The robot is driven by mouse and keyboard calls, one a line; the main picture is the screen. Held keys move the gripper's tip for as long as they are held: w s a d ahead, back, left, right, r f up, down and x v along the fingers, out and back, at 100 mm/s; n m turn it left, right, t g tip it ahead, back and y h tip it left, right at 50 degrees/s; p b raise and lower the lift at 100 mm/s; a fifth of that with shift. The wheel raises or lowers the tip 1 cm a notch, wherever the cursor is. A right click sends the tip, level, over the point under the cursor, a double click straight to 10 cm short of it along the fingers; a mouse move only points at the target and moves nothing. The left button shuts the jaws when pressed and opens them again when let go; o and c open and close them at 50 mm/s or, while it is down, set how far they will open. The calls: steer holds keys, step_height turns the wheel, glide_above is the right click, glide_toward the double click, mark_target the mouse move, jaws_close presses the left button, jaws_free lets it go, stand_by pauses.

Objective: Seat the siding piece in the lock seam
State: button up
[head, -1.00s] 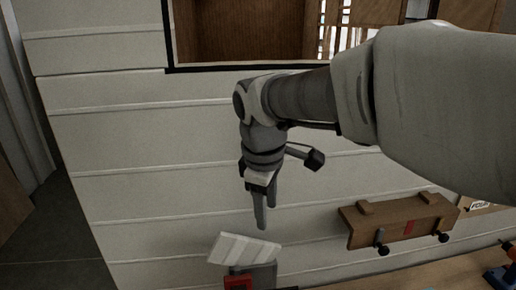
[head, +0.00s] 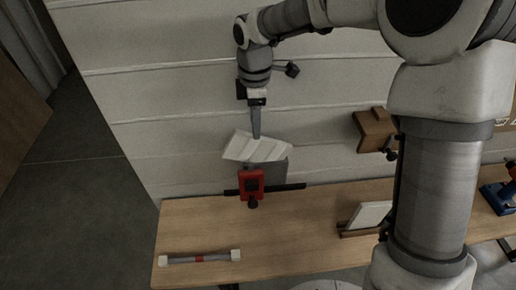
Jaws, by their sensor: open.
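Which wall seam is the lock seam cannot be told.
A white-capped rod (head: 200,257) lies there. A wooden rack with a white panel (head: 370,215) stands right of centre, partly behind my arm. A wooden box (head: 373,130) is on the wall. A blue-and-red tool (head: 498,195) sits far right.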

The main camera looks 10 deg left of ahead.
mark_target(258, 148)
step_height(258, 148, down, 4)
steer(key=shift+r, duration=0.15)
steer(key=shift+s+d+f+p, duration=0.1)
steer(key=shift+d+f+p, duration=0.1)
steer(key=shift+f, duration=1.2)
steer(key=shift+s+d+f+p, duration=0.1)
steer(key=shift+f+p, duration=0.1)
steer(key=shift+f, duration=1.15)
jaws_close()
